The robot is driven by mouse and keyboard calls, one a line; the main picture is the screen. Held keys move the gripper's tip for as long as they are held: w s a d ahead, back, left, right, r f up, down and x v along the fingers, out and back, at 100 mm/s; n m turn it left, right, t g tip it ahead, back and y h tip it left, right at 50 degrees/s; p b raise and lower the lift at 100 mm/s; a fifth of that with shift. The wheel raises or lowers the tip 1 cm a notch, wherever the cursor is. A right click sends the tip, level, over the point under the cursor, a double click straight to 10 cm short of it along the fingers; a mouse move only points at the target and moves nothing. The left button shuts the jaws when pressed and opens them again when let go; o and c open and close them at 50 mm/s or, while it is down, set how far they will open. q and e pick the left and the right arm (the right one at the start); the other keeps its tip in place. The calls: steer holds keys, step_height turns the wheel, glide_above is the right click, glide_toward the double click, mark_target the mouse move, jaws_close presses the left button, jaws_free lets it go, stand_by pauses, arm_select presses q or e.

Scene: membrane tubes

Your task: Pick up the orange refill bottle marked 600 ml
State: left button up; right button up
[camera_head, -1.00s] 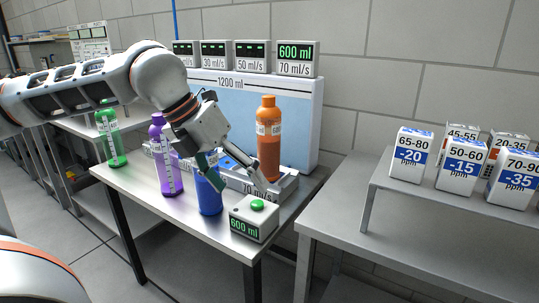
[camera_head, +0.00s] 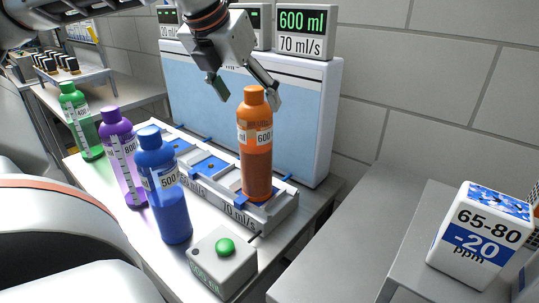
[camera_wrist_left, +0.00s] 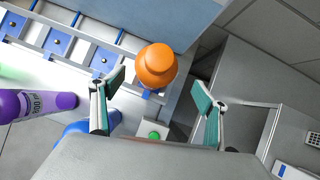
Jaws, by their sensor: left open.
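The orange refill bottle (camera_head: 256,160) stands upright on the 70 ml/s place of the dispenser rack (camera_head: 270,208). Part of its label shows "600". In the left wrist view the orange bottle (camera_wrist_left: 157,66) is seen from above, just beyond the fingertips and between their lines. My left gripper (camera_head: 245,92) is open and empty, with its fingers to either side of the bottle's cap in the head view. In the left wrist view the left gripper (camera_wrist_left: 160,92) shows both fingers wide apart. My right gripper is not in view.
A blue bottle (camera_head: 163,195), a purple bottle (camera_head: 124,160) and a green bottle (camera_head: 82,125) stand left of the rack. A grey box with a green button (camera_head: 222,265) is in front. The tank (camera_head: 315,125) rises behind. A 65-80 box (camera_head: 480,235) stands at right.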

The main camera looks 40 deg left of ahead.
mark_target(253, 118)
arm_select(q)
steer(key=shift+w+a+f, duration=0.1)
steer(key=shift+w, duration=0.15)
steer(key=shift+b+x, duration=0.3)
steer(key=shift+x, duration=0.9)
steer(key=f, duration=0.1)
steer(key=a+f, duration=0.1)
steer(key=w+f, duration=0.1)
steer(key=f, duration=0.1)
steer(key=shift+w+a+f+b, duration=0.1)
steer(key=shift+a+b, duration=0.05)
steer(key=shift+b, duration=0.15)
steer(key=shift+w+f, duration=0.25)
steer(key=shift+w, duration=0.1)
steer(key=shift+r, duration=0.1)
jaws_close()
